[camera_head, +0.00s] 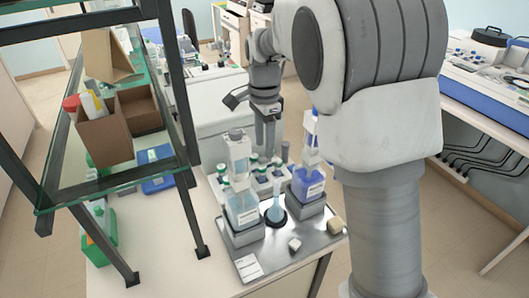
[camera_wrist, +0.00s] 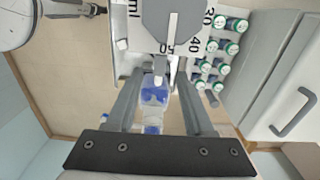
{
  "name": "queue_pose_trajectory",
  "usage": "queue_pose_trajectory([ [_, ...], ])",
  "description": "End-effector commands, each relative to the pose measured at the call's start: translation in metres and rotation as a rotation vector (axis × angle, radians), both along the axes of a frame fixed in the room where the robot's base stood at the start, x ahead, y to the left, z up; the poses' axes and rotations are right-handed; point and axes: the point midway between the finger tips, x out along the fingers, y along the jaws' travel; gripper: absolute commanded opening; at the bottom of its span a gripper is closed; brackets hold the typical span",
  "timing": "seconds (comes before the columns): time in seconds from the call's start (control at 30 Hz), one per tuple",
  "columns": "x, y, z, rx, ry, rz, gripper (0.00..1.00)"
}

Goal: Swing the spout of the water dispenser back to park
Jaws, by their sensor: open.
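Two bottle-top dispensers stand on a grey tray (camera_head: 285,250) in the head view. The left one (camera_head: 240,205) holds pale blue liquid, the right one (camera_head: 308,188) deeper blue. Their labels are too small to read, so I cannot tell which is the water dispenser. My gripper (camera_head: 265,148) points down, open, behind and between the two dispensers. In the wrist view, my gripper (camera_wrist: 159,80) has its fingers apart. A bottle with blue liquid (camera_wrist: 154,95) shows between them, and a grey-white dispenser part with a ml scale (camera_wrist: 172,25) is just beyond. I cannot clearly make out the spout.
A small flask (camera_head: 275,212) stands between the dispensers on a dark round base. A rack of green-capped vials (camera_wrist: 222,50) is close by. A glass shelf (camera_head: 110,190) with a cardboard box (camera_head: 104,140) stands left.

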Motion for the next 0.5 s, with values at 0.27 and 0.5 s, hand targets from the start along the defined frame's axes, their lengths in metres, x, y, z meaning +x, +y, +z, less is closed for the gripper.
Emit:
queue_pose_trajectory([
  [0.27, 0.000, 0.000, -0.034, 0.000, 0.001, -0.001, 0.53],
  [0.5, 0.000, 0.000, -0.038, 0.000, -0.001, 0.000, 0.53],
])
